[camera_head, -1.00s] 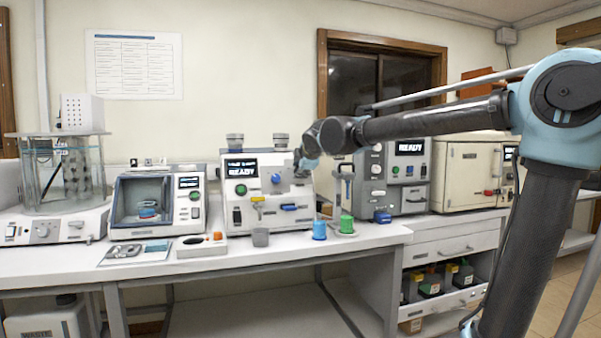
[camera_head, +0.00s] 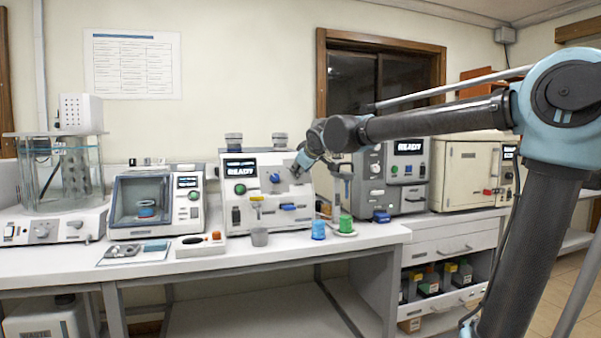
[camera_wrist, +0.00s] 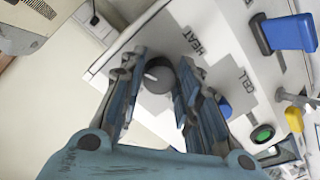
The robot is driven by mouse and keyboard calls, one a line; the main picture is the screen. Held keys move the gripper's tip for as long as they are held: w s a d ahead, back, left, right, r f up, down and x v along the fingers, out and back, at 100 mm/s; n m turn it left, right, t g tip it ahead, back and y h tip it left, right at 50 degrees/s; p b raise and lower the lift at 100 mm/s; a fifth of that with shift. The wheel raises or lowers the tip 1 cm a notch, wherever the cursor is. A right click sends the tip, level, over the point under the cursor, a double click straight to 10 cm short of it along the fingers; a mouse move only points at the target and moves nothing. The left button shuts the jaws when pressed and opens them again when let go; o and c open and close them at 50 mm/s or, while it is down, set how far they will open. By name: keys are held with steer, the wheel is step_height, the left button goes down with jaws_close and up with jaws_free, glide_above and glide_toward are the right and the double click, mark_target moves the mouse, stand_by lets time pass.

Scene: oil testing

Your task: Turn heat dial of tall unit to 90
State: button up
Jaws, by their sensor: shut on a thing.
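The round dark grey heat dial (camera_wrist: 157,80) shows in the wrist view beside the printed word HEAT, with a pale pointer mark on its left side. My gripper (camera_wrist: 161,68) has one finger on either side of the dial and is shut on it. In the head view my gripper (camera_head: 299,166) is at the upper right of the front of the white unit (camera_head: 262,212) with the READY display, and it hides the dial there. The dial's scale numbers cannot be read.
The unit also bears a blue knob (camera_head: 275,177), a green button (camera_head: 240,189), a yellow lever (camera_head: 257,199) and a blue handle (camera_head: 288,207). A grey READY unit (camera_head: 407,173) stands to the right.

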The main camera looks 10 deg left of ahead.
steer(key=shift+m, duration=0.5)
steer(key=o, duration=1.1)
steer(key=shift+c, duration=0.2)
steer(key=shift+s+r, duration=0.1)
steer(key=v, duration=1.1)
steer(key=shift+s+d+r, duration=0.15)
steer(key=shift+d+r, duration=0.05)
steer(key=shift+d, duration=0.15)
steer(key=s+d+f+m+g+h, duration=0.1)
steer(key=d+f+m+h, duration=0.2)
steer(key=d+f, duration=0.85)
steer(key=s+d+f+m+g+h, duration=0.25)
steer(key=d+f, duration=0.55)
steer(key=d, duration=0.6)
steer(key=s+d+f+m+g, duration=0.2)
steer(key=s+d+f, duration=0.5)
steer(key=f, duration=0.5)
steer(key=s+d+f+m+g, duration=0.2)
steer(key=s+d+f+m, duration=0.3)
steer(key=s+f, duration=0.6)
steer(key=shift+s+d+f+g+h, duration=0.4)
steer(key=shift+s+d, duration=0.35)
steer(key=shift+d, duration=0.25)
